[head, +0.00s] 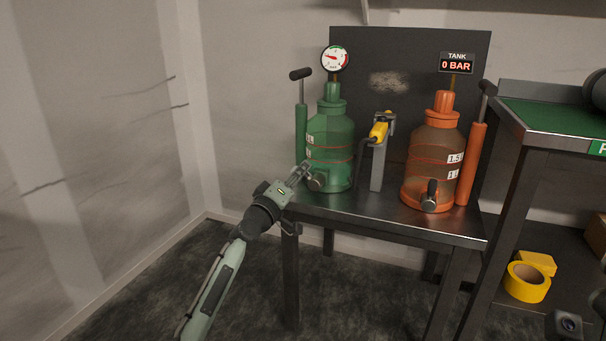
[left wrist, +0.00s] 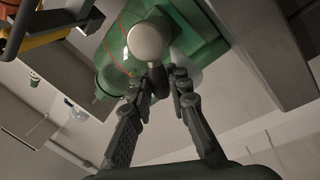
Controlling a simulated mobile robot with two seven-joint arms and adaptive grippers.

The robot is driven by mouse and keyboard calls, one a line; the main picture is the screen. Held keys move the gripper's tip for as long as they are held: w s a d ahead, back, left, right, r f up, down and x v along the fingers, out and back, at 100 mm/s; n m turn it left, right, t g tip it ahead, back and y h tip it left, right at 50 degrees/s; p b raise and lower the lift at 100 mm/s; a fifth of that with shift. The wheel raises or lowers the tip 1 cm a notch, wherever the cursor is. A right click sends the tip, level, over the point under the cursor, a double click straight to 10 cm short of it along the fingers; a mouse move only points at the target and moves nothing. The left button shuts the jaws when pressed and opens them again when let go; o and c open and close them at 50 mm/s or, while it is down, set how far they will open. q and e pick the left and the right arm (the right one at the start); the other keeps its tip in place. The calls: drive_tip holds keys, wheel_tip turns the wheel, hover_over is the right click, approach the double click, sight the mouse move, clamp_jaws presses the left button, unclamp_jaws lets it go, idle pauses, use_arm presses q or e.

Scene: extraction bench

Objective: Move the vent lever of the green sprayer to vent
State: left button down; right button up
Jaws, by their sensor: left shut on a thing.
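The green sprayer (head: 330,135) stands upright at the left end of the dark table, with a round dial gauge (head: 335,59) on top. Its grey vent fitting (head: 318,182) is low on its front. My left gripper (head: 304,171) reaches it from the lower left. In the left wrist view, the fitting's pale round end (left wrist: 147,42) sits just beyond the fingers, and my left gripper (left wrist: 162,78) is shut on the dark vent lever below it. The fingers hide most of the lever, so I cannot tell its exact angle.
An orange sprayer (head: 432,150) with its own dark lever (head: 432,192) stands at the right, under a display (head: 457,63) reading 0 BAR. A yellow spray handle (head: 379,131) rests on a grey post between the sprayers. A green-topped bench (head: 555,122) stands at the right.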

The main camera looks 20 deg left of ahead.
use_arm(q)
drive_tip(key=shift+f+n, duration=0.25)
drive_tip(key=shift+n, duration=0.35)
drive_tip(key=shift+a, duration=0.1)
drive_tip(key=c, duration=1.4)
unclamp_jaws()
drive_tip(key=shift+s, duration=0.2)
drive_tip(key=v, duration=1.1)
drive_tip(key=shift+s+f, duration=0.1)
drive_tip(key=shift+s, duration=0.2)
